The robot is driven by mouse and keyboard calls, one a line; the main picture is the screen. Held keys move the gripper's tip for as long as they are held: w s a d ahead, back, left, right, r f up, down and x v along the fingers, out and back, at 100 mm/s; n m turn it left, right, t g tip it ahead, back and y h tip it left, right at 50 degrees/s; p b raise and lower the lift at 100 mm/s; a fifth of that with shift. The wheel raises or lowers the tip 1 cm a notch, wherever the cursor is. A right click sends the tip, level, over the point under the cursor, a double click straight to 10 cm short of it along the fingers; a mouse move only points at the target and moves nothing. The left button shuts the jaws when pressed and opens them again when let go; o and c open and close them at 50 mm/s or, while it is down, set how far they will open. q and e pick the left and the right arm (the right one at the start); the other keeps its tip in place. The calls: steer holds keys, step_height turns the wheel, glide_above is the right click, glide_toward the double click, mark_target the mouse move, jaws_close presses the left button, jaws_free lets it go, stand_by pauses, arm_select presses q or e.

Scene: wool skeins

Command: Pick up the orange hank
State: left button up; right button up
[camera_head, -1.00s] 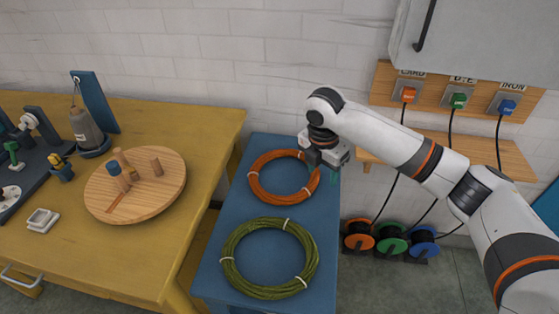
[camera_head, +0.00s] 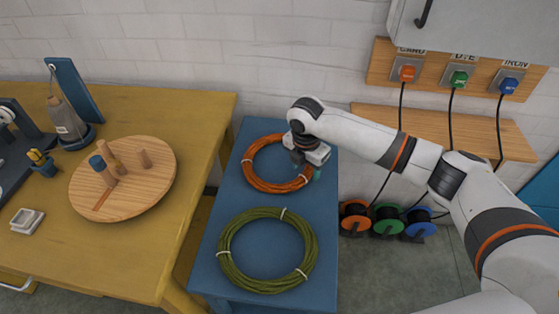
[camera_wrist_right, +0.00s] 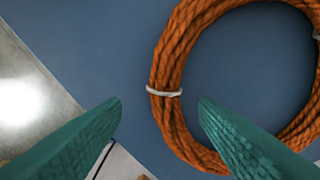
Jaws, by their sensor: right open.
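The orange hank (camera_head: 268,187) is a ring of coiled cord with white ties, lying flat on the far half of the blue table (camera_head: 212,232). My right gripper (camera_head: 307,171) is over the ring's right side in the head view. In the right wrist view my open teal fingers (camera_wrist_right: 159,103) point at the orange hank (camera_wrist_right: 172,60) near a white tie. One fingertip shows outside the ring, the other over its inner edge, with the cord between them. I cannot tell how high above the cord they are. My left gripper is not in view.
A green hank (camera_head: 228,262) lies on the near half of the blue table. A yellow table (camera_head: 190,110) with a round wooden board (camera_head: 150,190) stands to the left. Orange, green and blue reels (camera_head: 387,221) stand on the floor to the right, below a wooden shelf (camera_head: 470,130).

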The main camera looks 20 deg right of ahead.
steer(key=shift+w+d+f, duration=0.1)
steer(key=shift+d+f, duration=0.05)
steer(key=shift+f, duration=1.2)
steer(key=c, duration=1.1)
steer(key=shift+r, duration=0.15)
